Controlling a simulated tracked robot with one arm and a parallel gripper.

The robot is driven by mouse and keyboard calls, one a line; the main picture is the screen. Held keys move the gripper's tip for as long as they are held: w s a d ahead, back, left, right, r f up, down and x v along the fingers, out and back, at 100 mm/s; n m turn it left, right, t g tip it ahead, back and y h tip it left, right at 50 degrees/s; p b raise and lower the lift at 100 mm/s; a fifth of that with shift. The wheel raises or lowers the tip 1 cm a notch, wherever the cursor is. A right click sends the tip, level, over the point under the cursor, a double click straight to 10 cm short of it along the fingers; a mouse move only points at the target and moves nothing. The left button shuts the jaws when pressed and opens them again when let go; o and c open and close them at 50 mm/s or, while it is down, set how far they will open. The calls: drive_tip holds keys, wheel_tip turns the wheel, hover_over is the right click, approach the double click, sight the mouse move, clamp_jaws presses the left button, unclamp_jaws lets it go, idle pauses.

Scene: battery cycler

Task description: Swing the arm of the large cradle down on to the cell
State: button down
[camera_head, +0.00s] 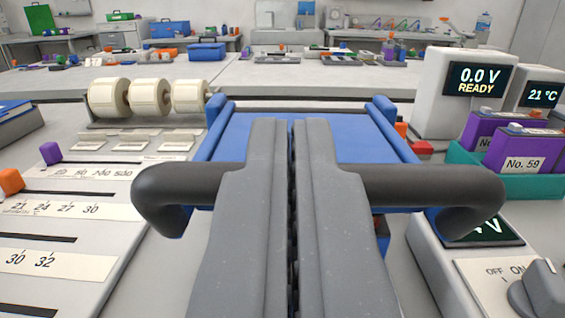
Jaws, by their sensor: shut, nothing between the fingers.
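My gripper (291,130) is in the middle of the view, its two grey fingers together and pointing away over the bench. A thick black bar (430,185) with bent ends runs crosswise behind the fingers, showing on both sides. I cannot tell whether the fingers touch it. Behind it is a blue panel (350,140) with raised blue side rails. The fingers hide the middle of the bar and part of the panel. I cannot tell whether the bar or the blue part is the large cradle's arm. No cell can be made out under them.
At right stand a meter (465,95) reading 0.0 V READY, purple blocks (520,150) in a teal tray (470,170), and a knob (540,290). At left are label rolls (148,97) and a slotted, numbered panel (60,235). The pale bench (300,75) beyond is largely clear.

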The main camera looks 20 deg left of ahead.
drive_tip(key=shift+f, duration=0.35)
wheel_tip(320, 180, up, 4)
drive_tip(key=p, duration=0.2)
drive_tip(key=s+d+f+b, duration=0.2)
drive_tip(key=s+d+f, duration=0.1)
drive_tip(key=s, duration=0.5)
drive_tip(key=shift+s+d+f, duration=0.25)
drive_tip(key=shift+s+f, duration=0.1)
drive_tip(key=shift+f, duration=0.45)
